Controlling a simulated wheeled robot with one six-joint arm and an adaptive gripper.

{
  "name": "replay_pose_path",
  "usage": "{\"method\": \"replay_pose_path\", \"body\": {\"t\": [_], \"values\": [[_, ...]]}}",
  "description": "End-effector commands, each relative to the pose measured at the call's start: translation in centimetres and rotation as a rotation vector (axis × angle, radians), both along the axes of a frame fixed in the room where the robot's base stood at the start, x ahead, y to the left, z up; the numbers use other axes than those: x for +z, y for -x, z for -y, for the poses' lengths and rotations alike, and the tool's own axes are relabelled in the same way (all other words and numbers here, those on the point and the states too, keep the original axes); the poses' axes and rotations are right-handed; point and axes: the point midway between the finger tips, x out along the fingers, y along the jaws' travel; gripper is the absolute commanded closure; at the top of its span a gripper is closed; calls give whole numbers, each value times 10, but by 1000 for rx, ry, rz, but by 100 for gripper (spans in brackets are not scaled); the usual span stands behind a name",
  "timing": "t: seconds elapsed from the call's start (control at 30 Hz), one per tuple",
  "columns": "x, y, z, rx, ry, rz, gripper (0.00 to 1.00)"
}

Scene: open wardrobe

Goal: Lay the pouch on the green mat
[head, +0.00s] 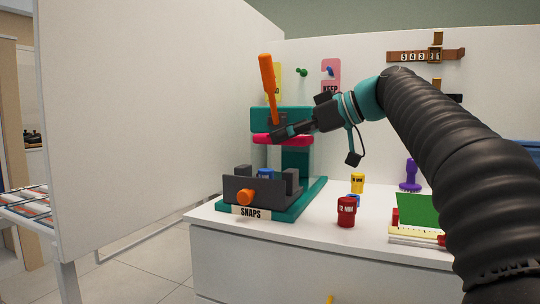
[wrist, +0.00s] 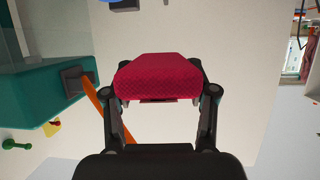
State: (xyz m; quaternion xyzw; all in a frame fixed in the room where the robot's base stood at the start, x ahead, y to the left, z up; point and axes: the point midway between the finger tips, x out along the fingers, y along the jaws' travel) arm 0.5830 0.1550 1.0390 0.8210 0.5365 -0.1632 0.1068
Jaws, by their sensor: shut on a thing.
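The crimson pouch (wrist: 160,78) is between the two fingers of my gripper (wrist: 160,100) in the wrist view. It has a textured face. In the head view the pouch (head: 282,139) shows as a thin reddish bar in front of the teal press, under my gripper (head: 283,131). My gripper is shut on it and holds it above the worktop. A green panel (head: 418,214) stands at the right of the worktop in the head view; I cannot tell whether it is the green mat.
The teal press (head: 285,119) with an orange lever (head: 268,85) stands close to my gripper. A dark holder labelled SNAPS (head: 250,190) is in front. A red jar (head: 346,212), yellow jar (head: 358,183) and purple stamp (head: 410,174) stand to the right. A white panel (head: 140,120) rises at left.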

Motion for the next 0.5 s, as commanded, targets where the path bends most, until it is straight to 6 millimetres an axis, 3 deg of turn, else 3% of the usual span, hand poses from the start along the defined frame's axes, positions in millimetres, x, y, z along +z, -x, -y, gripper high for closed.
{"method": "replay_pose_path", "body": {"t": [0.2, 0.5], "values": [[2, -45, -21, 2, 0, -2, 75], [1, -80, -37, 1, 0, -2, 75]]}}
